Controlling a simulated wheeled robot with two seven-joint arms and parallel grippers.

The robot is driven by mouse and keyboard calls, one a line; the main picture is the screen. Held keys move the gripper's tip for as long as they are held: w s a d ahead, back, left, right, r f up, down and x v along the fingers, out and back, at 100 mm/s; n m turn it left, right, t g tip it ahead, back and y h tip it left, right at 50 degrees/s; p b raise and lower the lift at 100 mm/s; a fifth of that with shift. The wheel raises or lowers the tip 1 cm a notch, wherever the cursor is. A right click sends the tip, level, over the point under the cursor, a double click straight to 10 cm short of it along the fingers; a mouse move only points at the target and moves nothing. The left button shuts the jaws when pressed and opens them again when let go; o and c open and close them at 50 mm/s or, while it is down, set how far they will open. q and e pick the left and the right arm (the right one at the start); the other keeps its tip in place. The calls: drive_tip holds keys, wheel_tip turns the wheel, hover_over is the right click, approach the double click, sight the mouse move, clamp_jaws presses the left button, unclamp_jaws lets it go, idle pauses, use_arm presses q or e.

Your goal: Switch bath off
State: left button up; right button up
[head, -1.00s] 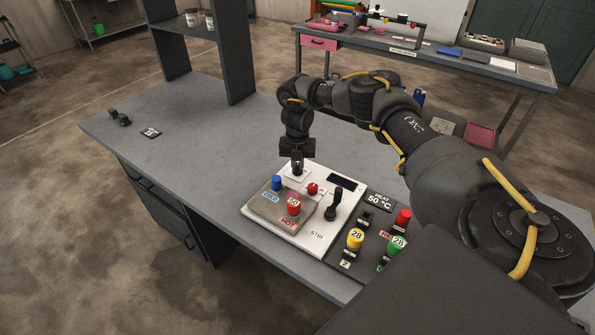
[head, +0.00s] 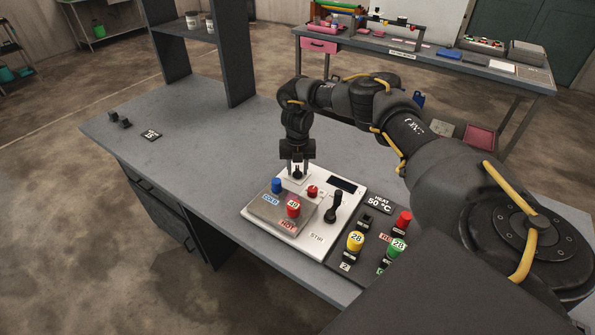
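The bath is a white unit (head: 318,243) on the grey bench, with a dark blank display (head: 342,185) at its back. A small black switch (head: 297,175) sits on a pale plate at its back left corner. My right gripper (head: 298,170) points down at this switch, its two fingers apart, one to each side of it. Whether they touch it is too small to tell. My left gripper is not in view.
The unit also carries a blue cylinder (head: 276,185), a red cylinder (head: 293,209), a red knob (head: 312,191) and a black lever (head: 333,207). A dark tray (head: 372,248) with coloured cylinders stands right. The bench's left (head: 190,125) is mostly clear.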

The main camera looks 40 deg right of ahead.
sight(297, 169)
wheel_tip(297, 169, up, 7)
drive_tip(key=p, duration=0.5)
drive_tip(key=shift+f, duration=0.1)
